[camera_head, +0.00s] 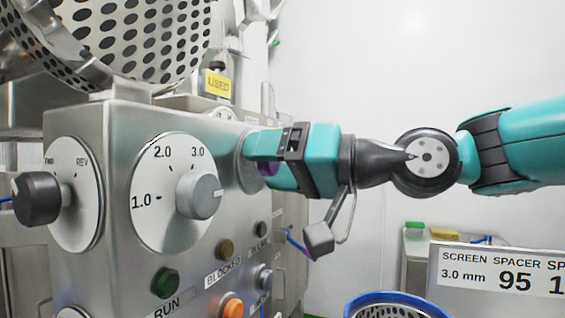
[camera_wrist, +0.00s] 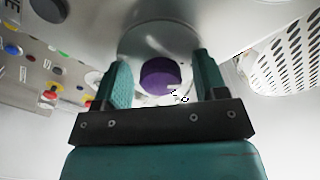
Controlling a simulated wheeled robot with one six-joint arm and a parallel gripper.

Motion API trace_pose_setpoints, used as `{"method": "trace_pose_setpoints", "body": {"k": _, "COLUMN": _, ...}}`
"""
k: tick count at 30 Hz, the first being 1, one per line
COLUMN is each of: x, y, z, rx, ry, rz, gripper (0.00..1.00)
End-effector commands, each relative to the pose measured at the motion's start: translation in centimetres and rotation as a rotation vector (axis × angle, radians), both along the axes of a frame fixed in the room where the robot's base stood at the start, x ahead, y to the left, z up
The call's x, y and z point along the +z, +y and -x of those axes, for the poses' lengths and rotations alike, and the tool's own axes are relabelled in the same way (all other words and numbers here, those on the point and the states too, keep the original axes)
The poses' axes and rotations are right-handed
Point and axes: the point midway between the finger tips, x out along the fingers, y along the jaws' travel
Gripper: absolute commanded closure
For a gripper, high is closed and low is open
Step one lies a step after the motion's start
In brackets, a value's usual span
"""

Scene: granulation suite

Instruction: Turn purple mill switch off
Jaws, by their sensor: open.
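The purple mill switch (camera_wrist: 160,77) is a round knob on a pale round plate (camera_wrist: 183,40) in the wrist view. A sliver of the purple knob (camera_head: 269,168) shows in the head view, mostly hidden by my gripper. My gripper (camera_wrist: 163,85) is open, with one teal finger on each side of the knob. A gap shows between each finger and the knob, so neither appears to touch it. In the head view my gripper (camera_head: 262,150) reaches in from the right, level with the panel's far round plate. Part of the plate's lettering shows beside the knob.
The steel panel also carries a grey dial (camera_head: 203,195), a black FWD/REV knob (camera_head: 37,198), a green button (camera_head: 165,283) and an orange button (camera_head: 232,308). A perforated drum (camera_head: 140,40) is above. A blue-rimmed basket (camera_head: 395,300) and a screen-spacer sign (camera_head: 500,272) are lower right.

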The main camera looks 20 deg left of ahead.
Motion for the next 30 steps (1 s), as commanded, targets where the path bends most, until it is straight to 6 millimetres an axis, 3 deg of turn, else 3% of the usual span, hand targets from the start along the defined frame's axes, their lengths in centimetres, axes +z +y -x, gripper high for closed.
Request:
{"method": "trace_pose_setpoints", "body": {"k": 7, "x": 0.0, "y": -0.4, "z": 0.0, "rx": -0.001, "ry": 0.0, "rz": 0.0, "gripper": 0.34}}
{"method": "trace_pose_setpoints", "body": {"k": 11, "x": -0.1, "y": -2.2, "z": 0.0, "rx": -0.005, "ry": 0.0, "rz": -0.002, "gripper": 0.34}}
{"method": "trace_pose_setpoints", "body": {"k": 24, "x": -0.2, "y": -13.0, "z": 0.8, "rx": -0.008, "ry": -0.001, "rz": -0.001, "gripper": 0.34}}
{"method": "trace_pose_setpoints", "body": {"k": 30, "x": -0.1, "y": -16.3, "z": 1.1, "rx": -0.004, "ry": 0.0, "rz": 0.001, "gripper": 0.34}}
